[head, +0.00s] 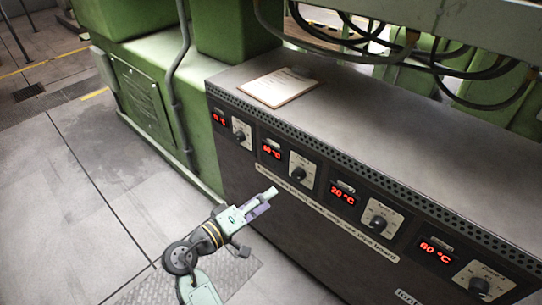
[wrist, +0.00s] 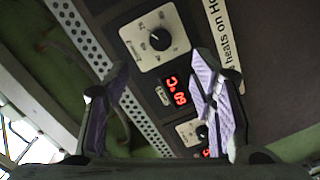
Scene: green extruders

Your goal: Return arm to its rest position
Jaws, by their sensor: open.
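My gripper (head: 262,200) is in front of the dark control panel (head: 334,226) in the head view, near its left part, with its fingers pointing toward the panel. In the wrist view my gripper (wrist: 158,80) has its two purple-padded fingers spread wide apart with nothing held between them. A knob (wrist: 156,40) on a pale plate and a red display (wrist: 174,91) show beyond the fingers. The gripper looks apart from the knobs. My arm comes up from the bottom of the head view.
The panel has several black knobs, including one at the right (head: 378,222), beside red temperature displays. A clipboard (head: 277,87) lies on the cabinet top. Black cables (head: 400,52) hang behind. A green machine (head: 147,85) stands at left. The tiled floor (head: 60,210) at left is clear.

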